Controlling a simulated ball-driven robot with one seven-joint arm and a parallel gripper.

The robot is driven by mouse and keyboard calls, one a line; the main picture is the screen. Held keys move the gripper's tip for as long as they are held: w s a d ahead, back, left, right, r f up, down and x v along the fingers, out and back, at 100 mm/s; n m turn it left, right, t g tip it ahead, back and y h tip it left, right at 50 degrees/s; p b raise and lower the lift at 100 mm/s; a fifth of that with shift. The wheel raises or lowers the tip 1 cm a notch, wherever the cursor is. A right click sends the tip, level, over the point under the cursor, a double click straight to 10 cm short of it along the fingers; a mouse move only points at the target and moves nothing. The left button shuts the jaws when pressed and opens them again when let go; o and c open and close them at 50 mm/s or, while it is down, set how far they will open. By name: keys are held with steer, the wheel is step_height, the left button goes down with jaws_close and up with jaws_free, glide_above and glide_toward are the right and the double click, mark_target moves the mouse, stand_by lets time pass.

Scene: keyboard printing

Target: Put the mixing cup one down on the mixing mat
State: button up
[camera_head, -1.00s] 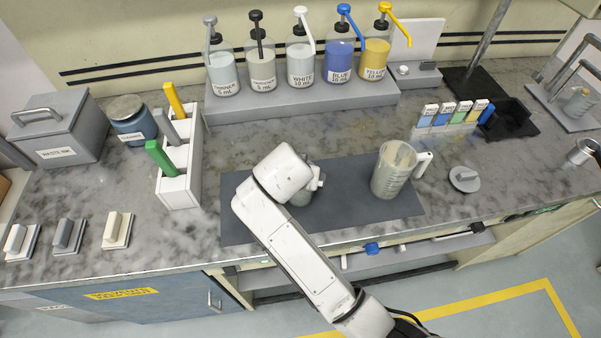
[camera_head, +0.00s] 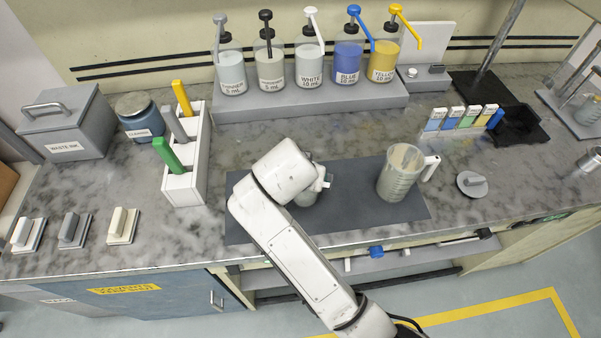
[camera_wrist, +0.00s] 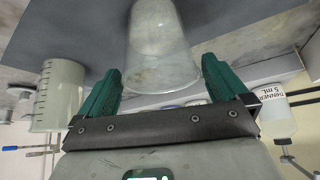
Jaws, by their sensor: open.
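The clear mixing cup (camera_wrist: 160,50) is between the two green fingers of my gripper (camera_wrist: 161,78) in the wrist view. The fingers are open, one on each side of the cup. In the head view the cup (camera_head: 306,198) shows only in part behind my white wrist, over the left half of the dark grey mixing mat (camera_head: 350,220). It appears to stand on the mat, though its base is mostly hidden. My fingertips are hidden in the head view.
A large graduated jug (camera_head: 397,180) with a white handle stands on the mat's right half. A rack of pump bottles (camera_head: 310,97) is behind. A white holder with coloured handles (camera_head: 185,188) stands left. The mat between cup and jug is clear.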

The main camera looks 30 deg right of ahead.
steer(key=v, duration=0.8)
steer(key=shift+r, duration=0.2)
